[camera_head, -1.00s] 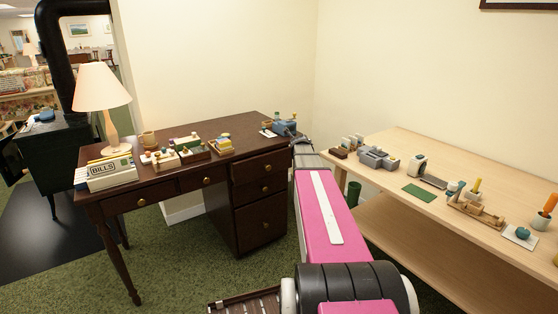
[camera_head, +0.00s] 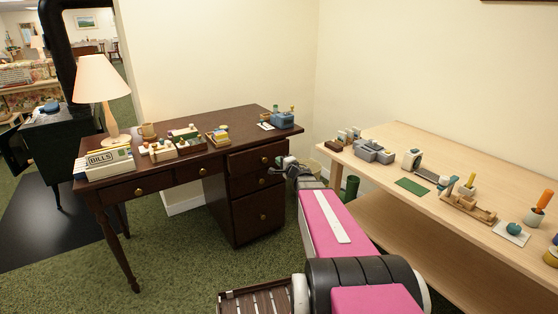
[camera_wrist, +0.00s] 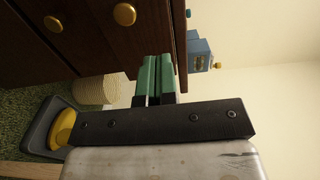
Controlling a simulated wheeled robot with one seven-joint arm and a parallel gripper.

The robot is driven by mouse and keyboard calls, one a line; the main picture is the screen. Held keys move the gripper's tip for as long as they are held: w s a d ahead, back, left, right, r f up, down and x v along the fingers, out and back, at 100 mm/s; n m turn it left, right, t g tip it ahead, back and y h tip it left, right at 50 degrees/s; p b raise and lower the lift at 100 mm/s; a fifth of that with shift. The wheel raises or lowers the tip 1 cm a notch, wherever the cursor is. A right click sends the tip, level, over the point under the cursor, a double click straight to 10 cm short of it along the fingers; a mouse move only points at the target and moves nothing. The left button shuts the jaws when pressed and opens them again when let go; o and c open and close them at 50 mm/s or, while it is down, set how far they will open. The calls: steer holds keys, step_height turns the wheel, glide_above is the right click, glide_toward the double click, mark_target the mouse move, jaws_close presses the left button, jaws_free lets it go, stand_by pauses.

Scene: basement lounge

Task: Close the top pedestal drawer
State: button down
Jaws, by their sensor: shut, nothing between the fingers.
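The top pedestal drawer (camera_head: 256,160) is at the upper right of the dark brown desk (camera_head: 190,165), with a round brass knob. Its front appears to stand slightly proud of the drawers below. In the wrist view the drawer front (camera_wrist: 98,40) and its knob (camera_wrist: 124,14) are at the upper left. My gripper (camera_head: 283,162) is at the right end of this drawer front. In the wrist view its green fingers (camera_wrist: 153,62) are together and empty, overlapping the drawer's edge. I cannot tell whether they touch it.
A blue-grey box (camera_head: 283,120) stands on the desktop's right corner. A light wooden table (camera_head: 410,150) with several small items stands close on the right. A dark green cylinder (camera_head: 351,187) stands between. Green carpet is open in front of the desk.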

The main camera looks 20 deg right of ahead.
mark_target(265, 149)
steer(key=x, duration=1.2)
steer(key=x, duration=0.4)
steer(key=shift+w+f, duration=0.1)
steer(key=shift+w, duration=0.45)
steer(key=shift+a, duration=0.1)
